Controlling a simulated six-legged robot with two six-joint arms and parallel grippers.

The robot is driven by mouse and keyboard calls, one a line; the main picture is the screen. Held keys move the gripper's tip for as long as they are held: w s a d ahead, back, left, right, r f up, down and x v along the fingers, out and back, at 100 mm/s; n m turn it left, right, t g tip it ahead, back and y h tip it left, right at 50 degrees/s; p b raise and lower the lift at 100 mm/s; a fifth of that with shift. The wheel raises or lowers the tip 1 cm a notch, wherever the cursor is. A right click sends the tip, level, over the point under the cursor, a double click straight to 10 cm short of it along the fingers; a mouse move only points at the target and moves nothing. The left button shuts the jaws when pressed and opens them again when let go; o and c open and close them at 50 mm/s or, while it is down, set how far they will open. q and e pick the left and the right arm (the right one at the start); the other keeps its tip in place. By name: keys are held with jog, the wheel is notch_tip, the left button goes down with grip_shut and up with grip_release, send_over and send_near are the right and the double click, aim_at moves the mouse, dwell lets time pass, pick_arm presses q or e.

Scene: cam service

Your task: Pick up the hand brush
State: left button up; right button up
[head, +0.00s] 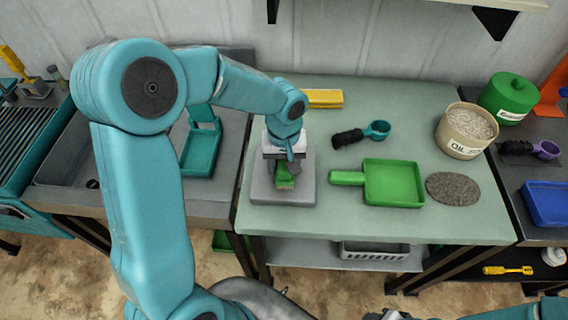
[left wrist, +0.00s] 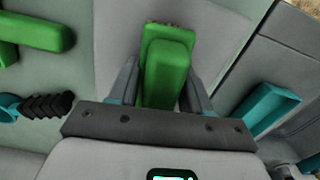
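The green hand brush (head: 285,183) sits on a grey square block (head: 304,190) at the left front of the table. My left gripper (head: 284,170) is right over it, pointing down, and partly hides it. In the left wrist view the brush (left wrist: 168,70) lies between the two dark fingers (left wrist: 160,85), with its bristles at the far end. The fingers stand apart, one on each side of the handle; contact is hard to judge. Of my right gripper (head: 385,315), only a dark part shows at the bottom edge.
A green dustpan (head: 393,183), a grey stone pad (head: 453,189), a teal scoop (head: 376,131), a yellow block (head: 324,98) and a tan tub (head: 466,131) are on the table (head: 380,222). A teal dustpan (head: 200,150) lies to the left.

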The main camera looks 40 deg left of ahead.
pick_arm(q)
jog(key=shift+r, duration=0.1)
jog(key=shift+w+r, duration=0.1)
jog(key=shift+r, duration=0.45)
notch_tip(320, 180, up, 19)
jog(key=shift+f, duration=0.1)
jog(key=o, duration=0.5)
jog(key=c, duration=0.3)
jog(key=shift+s, duration=0.25)
jog(key=shift+c, duration=0.2)
